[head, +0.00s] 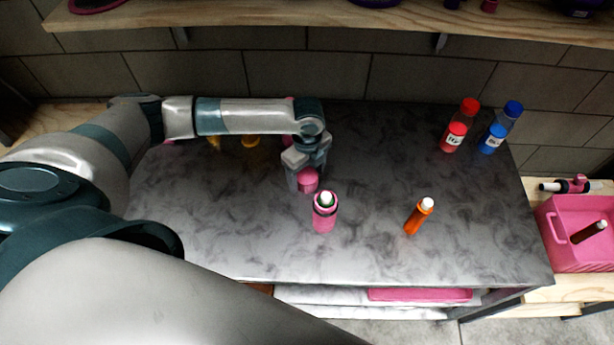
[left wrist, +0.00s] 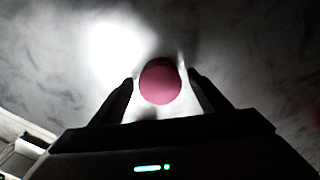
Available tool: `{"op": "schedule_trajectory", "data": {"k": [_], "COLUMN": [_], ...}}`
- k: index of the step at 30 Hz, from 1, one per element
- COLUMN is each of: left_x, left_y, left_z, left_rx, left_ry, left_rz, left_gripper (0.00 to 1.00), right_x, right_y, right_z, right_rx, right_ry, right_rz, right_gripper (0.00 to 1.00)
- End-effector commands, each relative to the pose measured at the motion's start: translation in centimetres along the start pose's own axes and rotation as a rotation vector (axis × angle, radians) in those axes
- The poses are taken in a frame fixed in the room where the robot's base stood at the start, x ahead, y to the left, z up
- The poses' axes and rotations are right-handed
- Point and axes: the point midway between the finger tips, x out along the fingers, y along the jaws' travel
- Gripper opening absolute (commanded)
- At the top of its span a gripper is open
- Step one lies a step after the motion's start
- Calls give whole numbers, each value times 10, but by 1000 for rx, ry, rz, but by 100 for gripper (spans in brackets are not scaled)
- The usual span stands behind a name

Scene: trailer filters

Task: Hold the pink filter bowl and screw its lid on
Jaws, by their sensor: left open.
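A pink round piece (head: 308,180), which looks like the lid, stands on the dark marbled table below my left gripper (head: 305,172). In the left wrist view the same pink round piece (left wrist: 160,82) shows between the open fingers, with gaps on both sides. My left gripper is open and points down at it. The pink filter bowl (head: 324,222) stands upright just in front and to the right, apart from the gripper. A white cartridge top with a green ring shows at its open top. My right gripper is in neither view.
An orange bowl with a white top (head: 416,218) stands to the right. Yellow pieces (head: 250,141) lie behind my left arm. A pink crate (head: 580,262) is off the table's right side.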

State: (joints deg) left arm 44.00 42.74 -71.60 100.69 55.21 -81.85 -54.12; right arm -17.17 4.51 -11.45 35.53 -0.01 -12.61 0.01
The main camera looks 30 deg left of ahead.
Motion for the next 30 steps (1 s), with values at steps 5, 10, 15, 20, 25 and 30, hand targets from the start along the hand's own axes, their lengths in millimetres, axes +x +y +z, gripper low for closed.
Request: {"op": "schedule_trajectory", "data": {"k": [5,10,15,20,25,30], "left_x": [0,0,0,-1,-7,-27], "left_y": [0,0,0,0,0,-1], "left_z": [0,0,0,0,1,1], "left_rx": [0,-1,-1,-1,-1,1], "left_ry": [0,0,0,0,-1,0], "left_rz": [0,0,0,0,-1,-4], "left_gripper": [70,36,26,26,26,26], "right_x": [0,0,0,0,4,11], "right_y": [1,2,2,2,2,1], "right_z": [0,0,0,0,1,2], "right_rx": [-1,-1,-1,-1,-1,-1], "right_ry": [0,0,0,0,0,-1], "right_rz": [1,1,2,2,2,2], "right_gripper": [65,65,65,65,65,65]}}
